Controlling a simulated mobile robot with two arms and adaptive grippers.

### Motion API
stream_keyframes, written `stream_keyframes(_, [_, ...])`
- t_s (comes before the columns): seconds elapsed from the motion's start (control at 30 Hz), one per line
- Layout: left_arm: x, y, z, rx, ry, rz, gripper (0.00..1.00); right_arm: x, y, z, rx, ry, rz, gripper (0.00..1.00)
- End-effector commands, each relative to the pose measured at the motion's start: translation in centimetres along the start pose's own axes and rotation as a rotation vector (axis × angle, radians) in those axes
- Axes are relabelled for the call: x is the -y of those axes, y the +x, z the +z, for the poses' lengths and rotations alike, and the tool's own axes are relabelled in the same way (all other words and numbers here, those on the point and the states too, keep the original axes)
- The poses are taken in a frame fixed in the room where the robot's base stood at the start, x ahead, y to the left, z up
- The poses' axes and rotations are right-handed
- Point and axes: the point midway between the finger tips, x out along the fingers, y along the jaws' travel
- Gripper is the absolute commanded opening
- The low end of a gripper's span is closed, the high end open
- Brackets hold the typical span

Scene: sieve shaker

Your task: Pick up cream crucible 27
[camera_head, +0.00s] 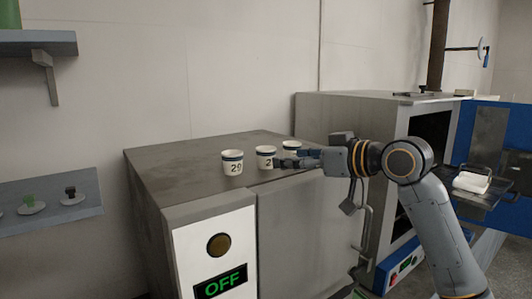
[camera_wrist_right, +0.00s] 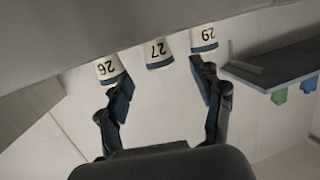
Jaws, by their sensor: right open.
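Cream crucible 27 (camera_head: 265,155) stands upright on the grey cabinet top, in the middle of a row of three cream crucibles with dark blue bands. Its label is partly covered by my right gripper (camera_head: 288,160), which reaches in from the right. In the right wrist view, which is upside down, crucible 27 (camera_wrist_right: 155,51) shows beyond the gap between the fingertips of my open gripper (camera_wrist_right: 163,82). Nothing is held. My left gripper is not in view.
Crucible 29 (camera_head: 232,163) stands to the left and crucible 26 (camera_wrist_right: 109,68) on the other side, both close to the finger lines. The cabinet top (camera_head: 190,165) is clear at left. An oven (camera_head: 350,115) stands at right. Wall shelves (camera_head: 60,218) are at left.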

Motion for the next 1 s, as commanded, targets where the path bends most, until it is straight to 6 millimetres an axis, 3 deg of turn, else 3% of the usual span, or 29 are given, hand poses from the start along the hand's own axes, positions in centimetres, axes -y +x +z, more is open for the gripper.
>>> stream_keyframes(0.1, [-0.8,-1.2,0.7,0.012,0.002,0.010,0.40,0.0,2.0,-0.2,0.001,0.004,-0.002,0.66])
stream_keyframes(0.23, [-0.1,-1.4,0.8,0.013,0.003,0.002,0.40,0.0,3.1,0.0,0.001,0.001,-0.001,0.66])
stream_keyframes(0.43, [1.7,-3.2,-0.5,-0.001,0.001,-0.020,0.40,-0.2,4.8,-0.1,0.002,0.004,-0.002,0.66])
stream_keyframes(0.7, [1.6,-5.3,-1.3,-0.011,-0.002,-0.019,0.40,-0.5,8.2,0.3,0.001,0.002,-0.001,0.66])
stream_keyframes(0.97, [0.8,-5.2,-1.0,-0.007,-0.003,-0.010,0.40,-0.5,8.4,0.6,0.000,0.000,0.000,0.66])
stream_keyframes(1.0, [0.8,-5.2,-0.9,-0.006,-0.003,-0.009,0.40,-0.5,8.4,0.6,0.000,0.000,0.000,0.60])
